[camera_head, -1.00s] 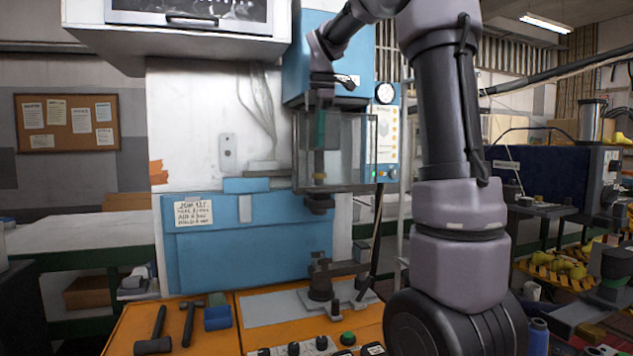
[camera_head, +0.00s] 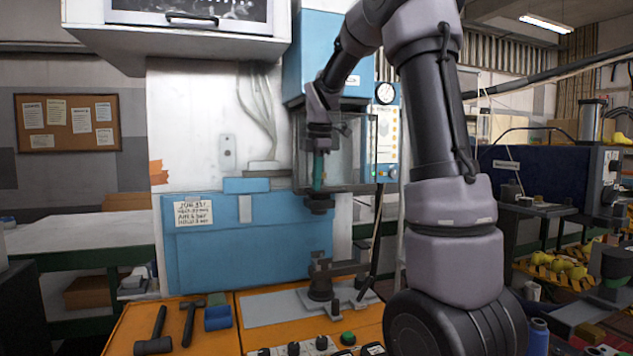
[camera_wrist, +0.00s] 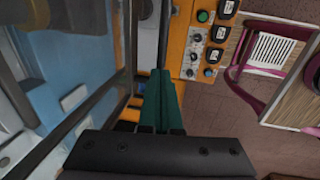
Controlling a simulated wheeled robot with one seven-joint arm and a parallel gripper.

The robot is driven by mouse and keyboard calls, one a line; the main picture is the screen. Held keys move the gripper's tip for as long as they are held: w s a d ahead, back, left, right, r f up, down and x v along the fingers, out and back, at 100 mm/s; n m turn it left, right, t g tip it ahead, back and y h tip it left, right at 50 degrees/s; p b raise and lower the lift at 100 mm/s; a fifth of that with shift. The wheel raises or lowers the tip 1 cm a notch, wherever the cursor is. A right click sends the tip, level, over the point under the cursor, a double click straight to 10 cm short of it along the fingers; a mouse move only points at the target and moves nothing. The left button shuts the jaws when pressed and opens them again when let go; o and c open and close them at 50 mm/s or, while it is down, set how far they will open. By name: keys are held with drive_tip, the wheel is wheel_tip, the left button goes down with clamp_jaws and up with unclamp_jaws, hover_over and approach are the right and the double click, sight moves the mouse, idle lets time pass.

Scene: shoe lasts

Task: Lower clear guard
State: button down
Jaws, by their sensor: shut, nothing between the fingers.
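The clear guard (camera_head: 352,160) is a transparent dark-framed box on the front of the blue press, at the press head and above the fixture. In the wrist view its dark frame (camera_wrist: 129,50) runs along the left, beside the fingers. My gripper (camera_head: 318,187) points down in front of the guard, its green fingertips near the guard's lower edge. In the wrist view the green fingers of my gripper (camera_wrist: 161,75) are together and empty. I cannot tell whether they touch the guard. My wrist hides part of the guard.
Below the guard stands a dark metal fixture (camera_head: 322,280) on the orange table (camera_head: 225,343). Hammers (camera_head: 188,322) and a blue block (camera_head: 217,318) lie at the left. Control buttons (camera_wrist: 203,17) line the front edge. A maroon chair (camera_wrist: 250,60) shows in the wrist view.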

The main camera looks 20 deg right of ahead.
wheel_tip(320, 180, down, 23)
drive_tip(key=shift+s, duration=0.2)
idle(0.3)
